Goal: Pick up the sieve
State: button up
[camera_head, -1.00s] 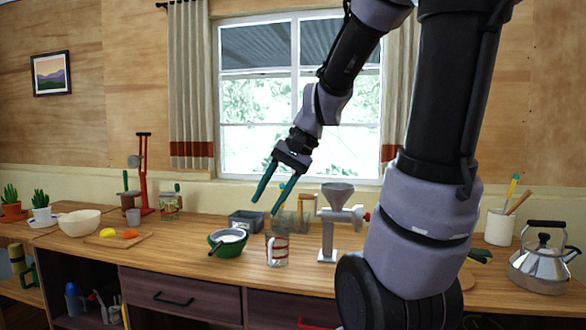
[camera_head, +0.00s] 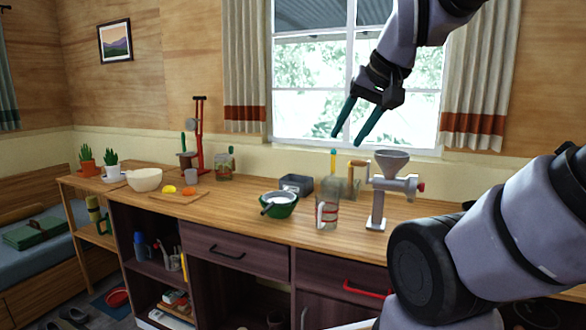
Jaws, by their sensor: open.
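A round, pale-topped piece with a short dark handle, which looks like the sieve (camera_head: 281,197), sits in or on a green bowl (camera_head: 284,211) on the wooden counter. I cannot make out its mesh, or exactly how it rests in the bowl. My gripper (camera_head: 346,140) is open and empty, its two teal fingers pointing down and to the left. In the picture it is above and to the right of the bowl, in front of the window and well clear of the counter.
A grey tin (camera_head: 297,184) stands behind the bowl. A glass jar (camera_head: 327,209) and a grey grinder (camera_head: 378,200) stand to its right. A cutting board (camera_head: 181,196), a cream bowl (camera_head: 144,180) and a red press (camera_head: 199,145) are to the left. Counter just left of the bowl is clear.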

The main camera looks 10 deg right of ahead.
aim_at(277, 198)
jog(key=i+j, duration=0.1)
jog(key=j, duration=0.95)
jog(key=i+j, duration=0.15)
jog(key=j, duration=0.4)
jog(key=l+z, duration=0.05)
